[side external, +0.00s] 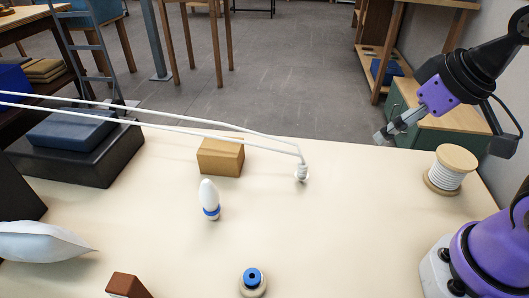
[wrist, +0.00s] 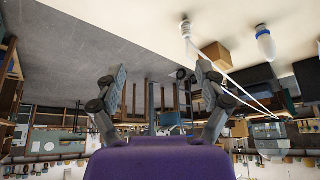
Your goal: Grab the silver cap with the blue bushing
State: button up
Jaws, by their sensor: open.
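A small round piece with a blue ring-shaped top and a dark centre hole (side external: 252,277) sits at the front of the pale table in the side view. Its lower part is cream or pale metal; I cannot tell which. It does not show in the wrist view. My gripper (side external: 382,136) is at the table's far right edge, well away from that piece. In the wrist view my gripper (wrist: 162,70) has its two fingers wide apart with nothing between them.
A white bulb with a blue band (side external: 209,200) stands mid-table. A small socket (side external: 302,173) on white cables stands near a cardboard box (side external: 220,157). A spool of white cord (side external: 449,171) is at right. A brown block (side external: 128,286) is front left. The right-middle table is clear.

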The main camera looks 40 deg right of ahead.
jog(key=n+g+y, duration=0.3)
jog(key=n+g, duration=0.6)
jog(key=n, duration=1.9)
send_over(252, 276)
jog(key=w+d, duration=0.2)
jog(key=f, duration=1)
jog(key=shift+w+a+f, duration=0.15)
jog(key=shift+a+f, duration=0.1)
jog(key=shift+f, duration=0.05)
jog(key=x, duration=0.6)
jog(key=shift+s+f, duration=0.1)
jog(key=shift+s, duration=0.25)
jog(key=c, duration=1.3)
